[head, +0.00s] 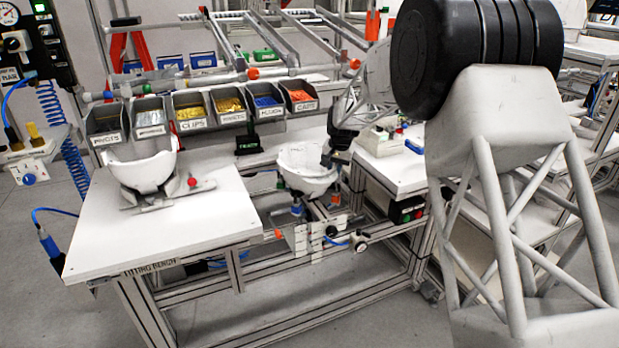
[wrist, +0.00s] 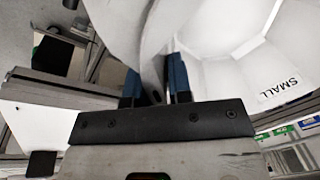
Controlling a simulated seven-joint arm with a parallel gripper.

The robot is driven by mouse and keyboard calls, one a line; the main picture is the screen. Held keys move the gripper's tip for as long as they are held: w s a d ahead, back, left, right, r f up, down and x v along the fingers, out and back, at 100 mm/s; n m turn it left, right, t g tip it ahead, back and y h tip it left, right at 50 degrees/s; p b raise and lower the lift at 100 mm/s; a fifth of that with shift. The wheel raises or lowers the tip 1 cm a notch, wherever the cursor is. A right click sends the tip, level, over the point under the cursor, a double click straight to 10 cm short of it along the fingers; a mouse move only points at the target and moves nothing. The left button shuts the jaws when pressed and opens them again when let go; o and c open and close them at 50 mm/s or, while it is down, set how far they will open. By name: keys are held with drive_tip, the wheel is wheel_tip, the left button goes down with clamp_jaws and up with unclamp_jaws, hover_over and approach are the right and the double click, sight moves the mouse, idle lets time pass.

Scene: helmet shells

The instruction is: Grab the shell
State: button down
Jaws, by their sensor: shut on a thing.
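A white helmet shell (head: 306,172) is held at the middle of the head view, just right of the fitting bench. My gripper (head: 334,152) is at the shell's right edge. In the wrist view the two blue finger pads of my gripper (wrist: 157,85) are on either side of the white shell wall, shut on it. The shell (wrist: 240,70) fills the upper right of that view and bears the word SMALL inside. A second white shell (head: 146,172) sits on a fixture on the fitting bench at left. Part of the held shell's rim is hidden behind my gripper.
The white fitting bench (head: 160,235) stands at left, with a red-knobbed clamp (head: 192,182) on it. A row of labelled parts bins (head: 200,110) runs behind. A metal fixture (head: 312,236) stands below the held shell. A white side table (head: 400,172) is to the right.

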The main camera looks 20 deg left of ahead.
drive_tip(key=shift+r, duration=0.1)
drive_tip(key=shift+r, duration=4.9)
